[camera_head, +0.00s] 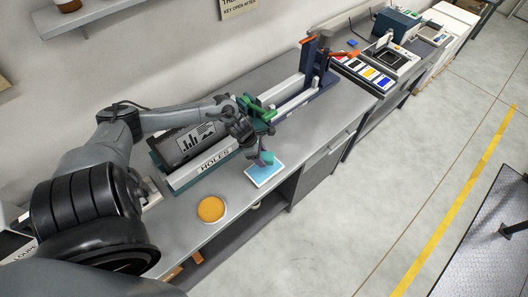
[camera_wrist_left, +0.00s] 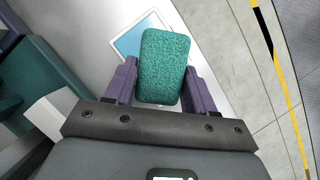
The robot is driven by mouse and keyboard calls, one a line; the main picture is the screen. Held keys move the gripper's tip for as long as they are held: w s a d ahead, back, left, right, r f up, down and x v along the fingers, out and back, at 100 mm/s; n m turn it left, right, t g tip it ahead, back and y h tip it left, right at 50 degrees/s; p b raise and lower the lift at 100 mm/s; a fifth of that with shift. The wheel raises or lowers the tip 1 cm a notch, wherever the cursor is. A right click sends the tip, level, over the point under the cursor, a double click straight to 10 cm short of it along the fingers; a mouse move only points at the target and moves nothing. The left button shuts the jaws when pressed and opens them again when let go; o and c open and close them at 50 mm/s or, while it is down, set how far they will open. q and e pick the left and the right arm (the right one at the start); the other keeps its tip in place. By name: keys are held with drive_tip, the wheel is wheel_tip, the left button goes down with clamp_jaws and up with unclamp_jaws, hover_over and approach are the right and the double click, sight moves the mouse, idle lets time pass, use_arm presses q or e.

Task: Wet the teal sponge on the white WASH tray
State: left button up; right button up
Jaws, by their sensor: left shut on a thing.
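My left gripper (camera_head: 262,154) is shut on the teal sponge (camera_head: 268,158). In the left wrist view the sponge (camera_wrist_left: 163,66) stands out between the two purple fingers of the gripper (camera_wrist_left: 162,82). The white WASH tray (camera_head: 262,186), with a light blue inside, lies on the grey bench near its front edge. The sponge covers the tray's back part in the head view. The tray (camera_wrist_left: 115,42) is partly hidden behind the sponge in the left wrist view. I cannot tell whether the sponge touches the blue surface. My right gripper is not in view.
A round orange-yellow dish (camera_head: 211,209) stands left of the tray near the bench edge. A HOLES unit (camera_head: 205,168) with a screen stands behind the tray. A press-like device (camera_head: 305,85) and a colour-pad tray (camera_head: 361,76) are farther back. Bare bench (camera_head: 315,130) lies right of the tray.

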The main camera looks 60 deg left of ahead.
use_arm(q)
drive_tip(key=shift+f+b, duration=1.45)
drive_tip(key=shift+f, duration=1.15)
drive_tip(key=shift+f+b, duration=0.3)
drive_tip(key=shift+f, duration=0.2)
drive_tip(key=shift+f+b, duration=0.1)
drive_tip(key=shift+b, duration=0.35)
idle(0.6)
